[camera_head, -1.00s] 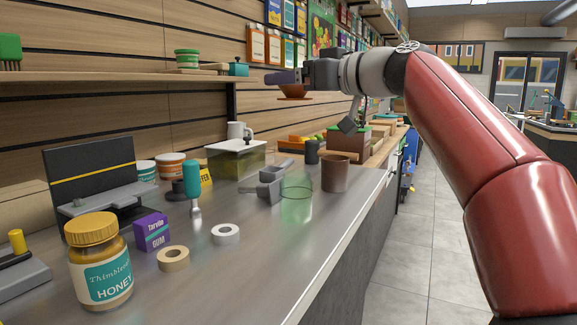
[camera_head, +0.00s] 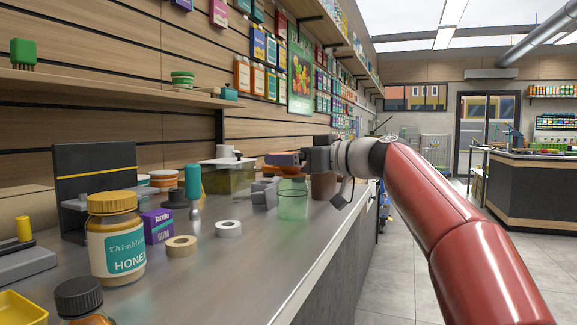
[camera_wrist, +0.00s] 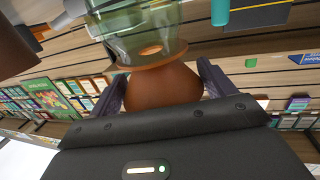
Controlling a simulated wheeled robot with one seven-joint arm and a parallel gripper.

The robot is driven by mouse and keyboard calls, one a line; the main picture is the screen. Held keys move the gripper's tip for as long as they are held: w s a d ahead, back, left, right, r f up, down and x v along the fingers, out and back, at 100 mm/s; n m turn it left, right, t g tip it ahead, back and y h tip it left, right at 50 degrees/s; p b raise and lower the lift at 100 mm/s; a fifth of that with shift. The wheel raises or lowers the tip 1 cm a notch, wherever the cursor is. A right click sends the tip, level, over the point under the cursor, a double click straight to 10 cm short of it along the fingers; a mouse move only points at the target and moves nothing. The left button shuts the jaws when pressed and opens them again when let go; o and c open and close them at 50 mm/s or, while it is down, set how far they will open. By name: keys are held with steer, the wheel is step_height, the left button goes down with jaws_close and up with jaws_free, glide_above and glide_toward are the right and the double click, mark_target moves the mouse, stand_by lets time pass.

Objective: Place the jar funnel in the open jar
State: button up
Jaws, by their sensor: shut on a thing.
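The jar funnel, orange-brown, is in my gripper (camera_head: 288,159) in the head view. In the wrist view the funnel (camera_wrist: 162,88) sits between the two fingers (camera_wrist: 163,88). My gripper is shut on it. The open jar (camera_head: 294,206), clear green glass, stands on the counter just below the funnel in the head view. In the wrist view the jar (camera_wrist: 135,25) is at the top, close to the funnel, with an orange ring showing at its mouth. I cannot tell whether the funnel's lower end is inside the mouth or just over it.
A brown canister (camera_head: 323,187) stands right behind the jar, and a grey scoop (camera_head: 264,193) is beside it on the left. The counter's right side is clear.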

steer(key=o, duration=0.9)
steer(key=shift+w+f, duration=0.1)
steer(key=shift+w, duration=0.05)
steer(key=shift+o, duration=0.2)
steer(key=b+v, duration=0.2)
steer(key=v, duration=1)
steer(key=shift+b, duration=0.35)
